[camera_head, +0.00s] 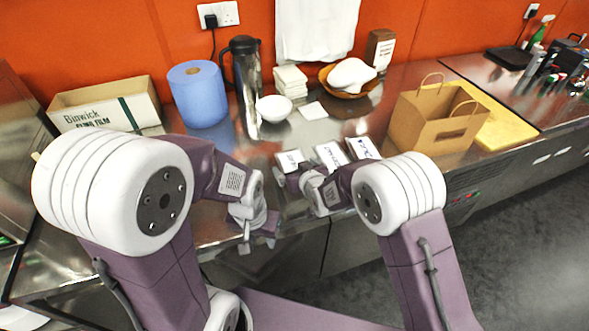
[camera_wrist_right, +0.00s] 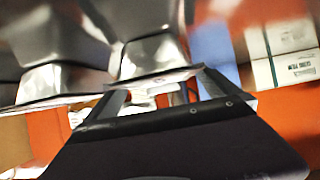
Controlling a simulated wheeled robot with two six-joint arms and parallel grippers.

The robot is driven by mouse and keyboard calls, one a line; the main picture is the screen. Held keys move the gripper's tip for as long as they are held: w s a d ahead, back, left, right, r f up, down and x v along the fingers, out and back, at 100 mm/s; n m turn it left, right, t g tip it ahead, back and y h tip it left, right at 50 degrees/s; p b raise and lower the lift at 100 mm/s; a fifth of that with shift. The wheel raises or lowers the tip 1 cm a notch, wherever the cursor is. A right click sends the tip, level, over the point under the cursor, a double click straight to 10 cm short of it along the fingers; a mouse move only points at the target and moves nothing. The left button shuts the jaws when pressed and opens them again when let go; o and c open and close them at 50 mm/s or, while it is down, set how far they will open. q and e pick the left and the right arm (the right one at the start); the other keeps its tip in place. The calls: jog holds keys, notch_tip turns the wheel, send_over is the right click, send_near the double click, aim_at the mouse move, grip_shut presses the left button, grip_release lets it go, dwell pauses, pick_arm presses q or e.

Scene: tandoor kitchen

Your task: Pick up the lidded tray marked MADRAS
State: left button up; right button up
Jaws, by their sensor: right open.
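Three foil trays with white, dark-lettered lids stand in a row at the counter's front: left tray (camera_head: 290,160), middle tray (camera_head: 331,155) and right tray (camera_head: 362,148). The lettering is too small to read, so I cannot tell which is MADRAS. My right gripper (camera_head: 287,181) is open, low beside the left and middle trays. In the right wrist view its fingers (camera_wrist_right: 165,90) spread near a blurred silvery surface (camera_wrist_right: 150,56); I cannot tell whether they touch it. My left gripper (camera_head: 259,236) hangs near the counter's front edge, away from the trays; its jaw opening is unclear.
Behind the trays are a white bowl (camera_head: 273,108), stacked napkins (camera_head: 290,80) and a steel jug (camera_head: 245,75). A blue roll (camera_head: 198,95) and a cling film box (camera_head: 105,104) stand left. A paper bag (camera_head: 432,120) stands close on the right.

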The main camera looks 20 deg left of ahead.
aim_at(294, 165)
jog(key=shift+x, duration=0.9)
jog(key=shift+r, duration=0.1)
jog(key=shift+s, duration=0.1)
jog(key=c, duration=1.7)
notch_tip(294, 165, up, 4)
jog(key=shift+r, duration=0.1)
jog(key=w+d+r+p, duration=0.1)
jog(key=w+r, duration=0.1)
jog(key=w, duration=0.1)
jog(key=w+d+r+p, duration=0.2)
jog(key=w, duration=0.2)
jog(key=w+d+r+p, duration=0.1)
jog(key=w+r, duration=0.2)
jog(key=shift+w+d+p, duration=0.35)
jog(key=shift+w+d, duration=0.05)
